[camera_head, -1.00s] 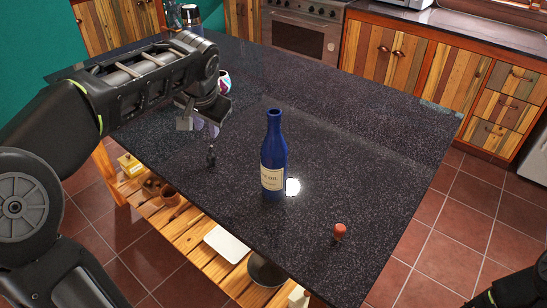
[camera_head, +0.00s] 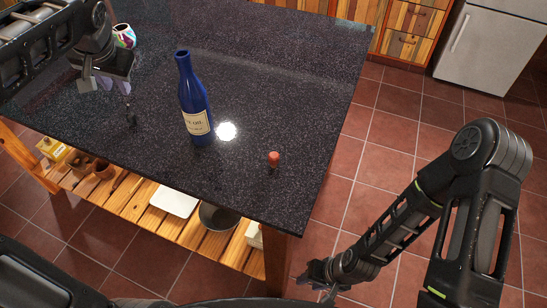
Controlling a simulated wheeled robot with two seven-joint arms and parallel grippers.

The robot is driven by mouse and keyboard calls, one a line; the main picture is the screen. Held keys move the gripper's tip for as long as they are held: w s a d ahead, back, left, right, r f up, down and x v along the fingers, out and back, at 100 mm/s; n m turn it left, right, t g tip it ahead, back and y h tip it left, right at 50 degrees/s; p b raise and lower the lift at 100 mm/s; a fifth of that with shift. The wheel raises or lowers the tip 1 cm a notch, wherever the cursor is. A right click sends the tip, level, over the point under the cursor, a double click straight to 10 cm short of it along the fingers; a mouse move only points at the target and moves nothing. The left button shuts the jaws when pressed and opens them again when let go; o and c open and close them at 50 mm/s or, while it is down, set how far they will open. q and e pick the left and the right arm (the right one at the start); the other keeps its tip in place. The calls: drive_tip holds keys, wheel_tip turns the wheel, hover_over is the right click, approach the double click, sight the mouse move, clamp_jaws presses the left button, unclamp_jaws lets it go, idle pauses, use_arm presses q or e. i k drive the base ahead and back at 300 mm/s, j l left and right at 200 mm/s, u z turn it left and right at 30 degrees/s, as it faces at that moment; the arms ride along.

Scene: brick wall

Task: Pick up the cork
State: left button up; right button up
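The cork (camera_head: 274,157) is a small reddish-orange topped stopper near the front right corner of the dark countertop (camera_head: 262,100). A blue bottle (camera_head: 193,103) with a cream label stands upright to its left. My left gripper (camera_head: 112,95) hangs over the left part of the countertop, left of the bottle and away from the cork; its finger opening is not clear. My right gripper (camera_head: 322,277) is low at the bottom, beyond the counter's right edge and below the cork in the picture. Its fingers are small and dark, so their opening cannot be told.
A colourful cup (camera_head: 123,36) stands at the back left of the countertop. A wooden shelf below holds a white tray (camera_head: 174,200), a dark bowl (camera_head: 218,217) and small containers. The countertop around the cork is clear. Open tiled floor lies to the right.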

sight(274, 156)
drive_tip(key=k, duration=1)
